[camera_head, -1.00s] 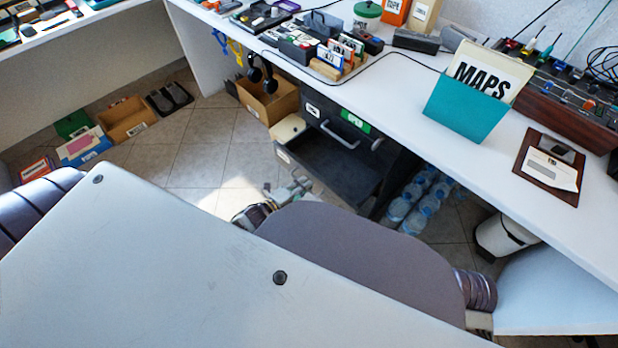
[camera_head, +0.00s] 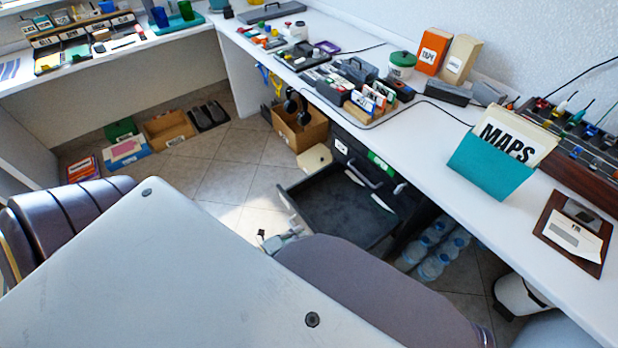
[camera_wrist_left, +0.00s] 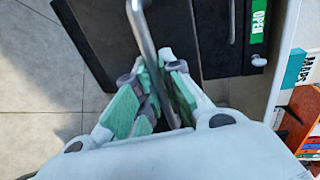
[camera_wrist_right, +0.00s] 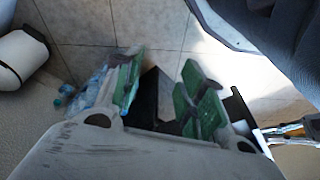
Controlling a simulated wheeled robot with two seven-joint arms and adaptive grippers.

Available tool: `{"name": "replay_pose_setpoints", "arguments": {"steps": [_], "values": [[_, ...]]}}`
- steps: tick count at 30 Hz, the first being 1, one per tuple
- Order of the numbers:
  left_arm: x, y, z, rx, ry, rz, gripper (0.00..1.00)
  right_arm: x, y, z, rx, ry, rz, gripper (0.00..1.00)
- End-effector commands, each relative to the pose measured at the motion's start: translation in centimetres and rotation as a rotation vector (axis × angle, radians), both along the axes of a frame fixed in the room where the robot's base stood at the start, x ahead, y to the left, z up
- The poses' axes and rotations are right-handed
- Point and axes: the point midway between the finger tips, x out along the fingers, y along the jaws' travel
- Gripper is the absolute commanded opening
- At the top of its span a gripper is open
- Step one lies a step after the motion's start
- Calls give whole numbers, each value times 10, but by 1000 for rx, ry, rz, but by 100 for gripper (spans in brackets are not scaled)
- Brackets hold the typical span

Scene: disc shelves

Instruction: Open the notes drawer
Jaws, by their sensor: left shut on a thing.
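In the left wrist view, my left gripper (camera_wrist_left: 153,75) is shut on the drawer's grey metal bar handle (camera_wrist_left: 143,30). In the head view, the left gripper (camera_head: 278,241) shows at the drawer's front edge, and my own body hides part of the arm. My right gripper (camera_wrist_right: 155,90) shows in the right wrist view with its fingers apart and nothing held; it is hidden in the head view.
A shut dark drawer front with a handle (camera_head: 362,180) and green OPEN tag (camera_head: 381,164) is above. A cardboard box (camera_head: 300,130) and water bottles (camera_head: 434,262) flank the cabinet. A teal MAPS folder (camera_head: 490,166) is on the desk.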

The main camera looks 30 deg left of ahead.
Motion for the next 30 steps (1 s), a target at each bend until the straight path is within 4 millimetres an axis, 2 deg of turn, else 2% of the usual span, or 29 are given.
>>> {"name": "replay_pose_setpoints", "arguments": {"steps": [3,9,23,24,29,30], "values": [[-18,7,0,2,6,2,0,-1,-2,-6,-7,14,-1,40],[-35,13,0,0,3,1,0,-3,-4,-15,-16,30,-2,40],[-40,15,-1,1,2,2,0,-4,-5,-19,-19,35,-2,40],[-40,15,-1,1,2,2,11,-4,-5,-19,-19,35,-2,40],[-40,15,-1,1,2,1,31,-4,-5,-19,-19,35,-2,40],[-40,15,-1,1,1,1,32,-4,-5,-19,-19,35,-2,40]]}}
